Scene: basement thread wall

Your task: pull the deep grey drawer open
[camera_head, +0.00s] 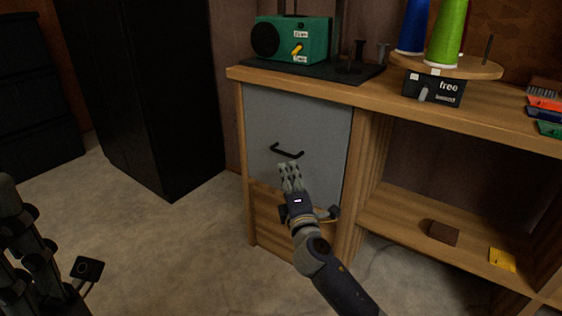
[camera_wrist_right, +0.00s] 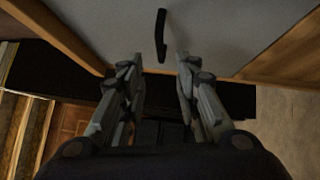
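The deep grey drawer (camera_head: 310,118) is a tall grey front set in the left side of the wooden bench, and it looks shut. Its black bar handle (camera_head: 287,153) is on the middle of the front. My right gripper (camera_head: 289,168) is just below the handle in the head view. In the right wrist view, my right gripper (camera_wrist_right: 157,72) has its two fingers apart with nothing between them. The handle (camera_wrist_right: 161,35) there lies beyond the fingertips, in line with the gap, against the grey front (camera_wrist_right: 225,30). My left gripper cannot be made out; dark arm parts show at the left edge.
A wooden drawer front (camera_head: 268,205) is below the grey one. The bench top (camera_head: 390,88) carries a green radio (camera_head: 310,42) on a dark mat and thread cones (camera_head: 447,35). A black cabinet (camera_head: 150,90) stands to the left. The floor (camera_head: 190,240) before the bench is clear.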

